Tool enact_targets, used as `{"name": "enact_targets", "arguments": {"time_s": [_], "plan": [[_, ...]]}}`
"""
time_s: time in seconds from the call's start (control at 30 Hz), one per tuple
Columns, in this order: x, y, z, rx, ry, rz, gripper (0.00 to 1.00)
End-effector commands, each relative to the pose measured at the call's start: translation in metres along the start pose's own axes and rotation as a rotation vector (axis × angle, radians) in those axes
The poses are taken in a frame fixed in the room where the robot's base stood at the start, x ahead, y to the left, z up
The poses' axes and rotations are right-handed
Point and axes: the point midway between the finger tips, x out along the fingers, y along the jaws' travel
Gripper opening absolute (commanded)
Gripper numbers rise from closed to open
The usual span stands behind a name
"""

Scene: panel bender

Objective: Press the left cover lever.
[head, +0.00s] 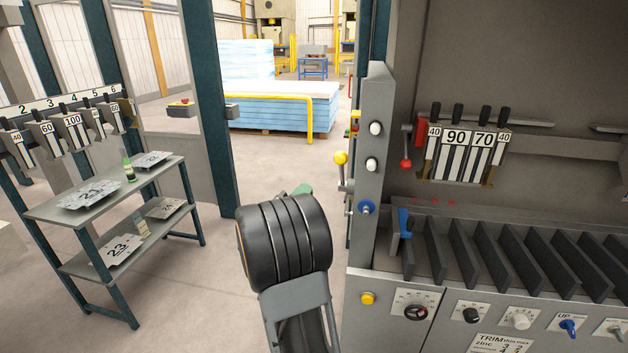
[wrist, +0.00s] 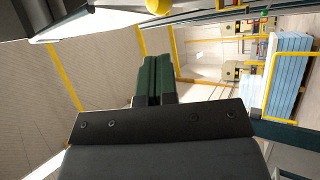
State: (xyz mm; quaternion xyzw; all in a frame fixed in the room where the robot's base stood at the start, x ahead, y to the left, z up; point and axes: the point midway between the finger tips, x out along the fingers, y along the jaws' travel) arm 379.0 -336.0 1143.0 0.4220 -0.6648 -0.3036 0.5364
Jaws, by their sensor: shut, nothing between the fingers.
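A lever with a yellow ball knob (head: 340,158) stands out from the left side of the machine's end post. A lever with a red ball (head: 405,164) hangs inside the machine to the right. No label shows which is the left cover lever. My gripper (wrist: 153,80) has its dark green fingers together and empty in the wrist view. In the head view my own wrist hides most of it, with a bit of green (head: 302,189) below and left of the yellow knob, apart from it. A yellow rounded thing (wrist: 157,6) shows at the wrist view's top edge.
The grey end post (head: 375,90) carries white knobs (head: 375,128) and a blue knob (head: 366,207). The control panel (head: 445,330) runs along the lower right. A shelf (head: 75,215) with plates stands left. Floor between is clear.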

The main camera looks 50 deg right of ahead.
Motion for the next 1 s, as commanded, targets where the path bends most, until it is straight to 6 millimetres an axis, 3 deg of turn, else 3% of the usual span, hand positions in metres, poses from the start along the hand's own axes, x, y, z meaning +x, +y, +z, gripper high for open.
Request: {"name": "enact_targets", "arguments": {"time_s": [0.5,0.8,1.0], "plan": [[0.095,0.002,0.000,-0.001,-0.002,0.001,0.00],[0.125,0.002,0.002,-0.001,-0.005,0.002,0.00],[0.129,0.000,0.003,-0.002,-0.006,0.001,0.00]]}}
